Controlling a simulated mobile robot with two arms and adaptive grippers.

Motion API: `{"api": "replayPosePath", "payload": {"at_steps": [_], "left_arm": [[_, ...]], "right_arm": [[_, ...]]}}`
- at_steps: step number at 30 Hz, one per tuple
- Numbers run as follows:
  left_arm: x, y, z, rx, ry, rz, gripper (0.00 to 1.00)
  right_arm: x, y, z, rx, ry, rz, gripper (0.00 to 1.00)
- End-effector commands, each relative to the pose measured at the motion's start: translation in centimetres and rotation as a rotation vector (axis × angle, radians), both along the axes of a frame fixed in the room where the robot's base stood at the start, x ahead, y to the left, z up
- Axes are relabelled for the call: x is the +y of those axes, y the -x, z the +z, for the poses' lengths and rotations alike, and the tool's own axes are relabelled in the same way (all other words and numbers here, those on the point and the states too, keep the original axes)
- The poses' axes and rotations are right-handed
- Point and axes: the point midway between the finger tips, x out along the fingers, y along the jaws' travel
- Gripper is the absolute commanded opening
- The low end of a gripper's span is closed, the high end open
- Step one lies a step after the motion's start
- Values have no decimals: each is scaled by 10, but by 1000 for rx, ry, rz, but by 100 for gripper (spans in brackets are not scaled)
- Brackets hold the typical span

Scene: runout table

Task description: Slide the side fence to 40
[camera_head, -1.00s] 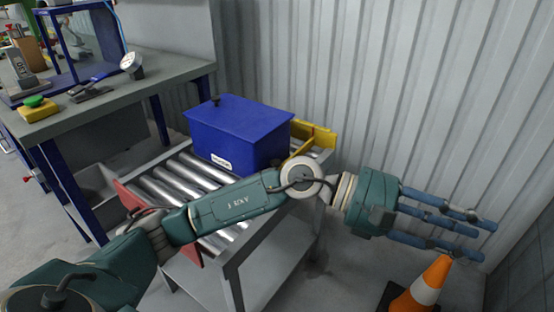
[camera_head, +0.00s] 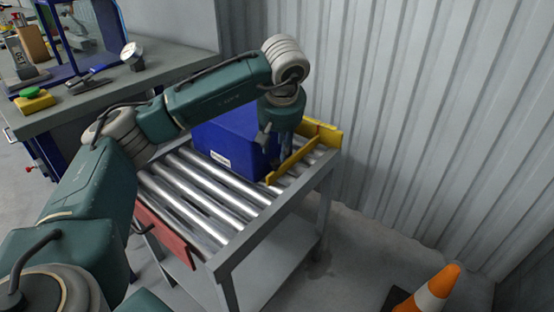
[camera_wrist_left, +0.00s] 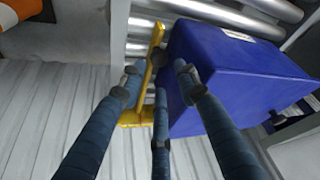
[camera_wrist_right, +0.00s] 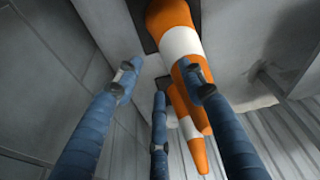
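The yellow side fence (camera_head: 292,162) lies along the right side of the roller table, beside the blue box (camera_head: 222,145). In the left wrist view the fence (camera_wrist_left: 152,62) runs close along the side of the blue box (camera_wrist_left: 225,75). My left gripper (camera_head: 275,148) points down over the box's right end and the fence, partly hiding both. Its fingers are spread, with the fence between or below them; I cannot tell whether they touch it. My right gripper (camera_wrist_right: 163,85) has spread, empty fingers and is outside the head view. No scale marking 40 is readable.
The roller table (camera_head: 205,190) has bare rollers left of the box and a red plate (camera_head: 165,232) at its near end. A corrugated wall (camera_head: 420,110) stands behind. An orange-and-white cone (camera_head: 432,290) is on the floor at right; a workbench (camera_head: 180,70) is at left.

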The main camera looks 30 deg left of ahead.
Motion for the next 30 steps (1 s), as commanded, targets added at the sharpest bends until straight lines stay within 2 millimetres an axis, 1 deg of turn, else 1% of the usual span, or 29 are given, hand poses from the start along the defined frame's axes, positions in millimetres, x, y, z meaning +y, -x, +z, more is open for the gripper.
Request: {"api": "replayPosePath", "payload": {"at_steps": [1,3,9,15,23,24,26,27,28,30], "left_arm": [[3,-2,-13,4,1,1,32],[6,-6,-26,3,1,1,32],[13,-16,-52,1,2,0,32],[16,-20,-63,0,2,-1,32],[16,-20,-63,-1,2,-2,32],[16,-20,-63,-1,3,-1,24],[16,-20,-63,-1,2,-2,12],[16,-20,-63,-1,3,-1,4],[16,-20,-63,-1,3,-1,0],[16,-20,-63,-1,3,-1,0]], "right_arm": [[0,0,5,-5,0,0,40],[-1,0,13,-9,0,-1,40],[-1,2,32,-17,-1,-2,40],[-2,3,40,-21,-1,-3,40],[-2,4,41,-20,0,-3,40],[-2,4,41,-20,0,-3,40],[-2,4,41,-20,0,-3,40],[-2,3,41,-20,0,-3,40],[-2,3,41,-20,0,-3,40],[-2,3,41,-20,0,-3,40]]}}
